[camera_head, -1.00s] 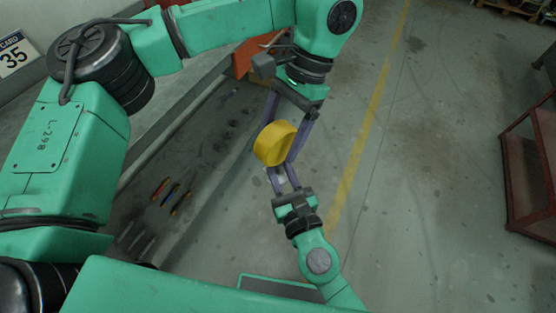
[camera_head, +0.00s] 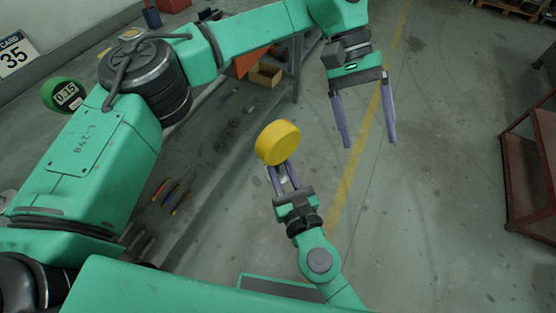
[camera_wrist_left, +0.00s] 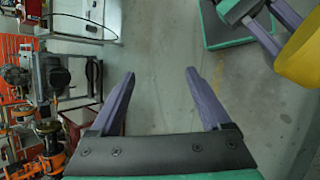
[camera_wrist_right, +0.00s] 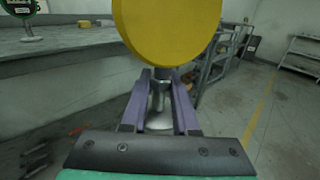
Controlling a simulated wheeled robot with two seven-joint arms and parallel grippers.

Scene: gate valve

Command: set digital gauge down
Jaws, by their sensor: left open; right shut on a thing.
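The yellow round gauge (camera_head: 278,142) is held up over the floor in front of the bench. No display shows on the side that I see. My right gripper (camera_head: 284,170) is shut on its metal stem, below the round body. In the right wrist view the yellow body (camera_wrist_right: 168,28) stands above the fingers (camera_wrist_right: 160,85), with the stem (camera_wrist_right: 158,98) between them. My left gripper (camera_head: 370,143) is open and empty, apart from the gauge and to its right. In the left wrist view its fingers (camera_wrist_left: 160,76) are spread, and the yellow gauge (camera_wrist_left: 302,52) is at the upper right.
A green gauge (camera_head: 64,94) with a lit display stands on the grey bench (camera_head: 30,130) at left, partly behind my arm. Screwdrivers (camera_head: 172,192) lie lower down. A small cardboard box (camera_head: 265,75) is at the back. A red cart (camera_head: 525,170) stands far right; the floor between is clear.

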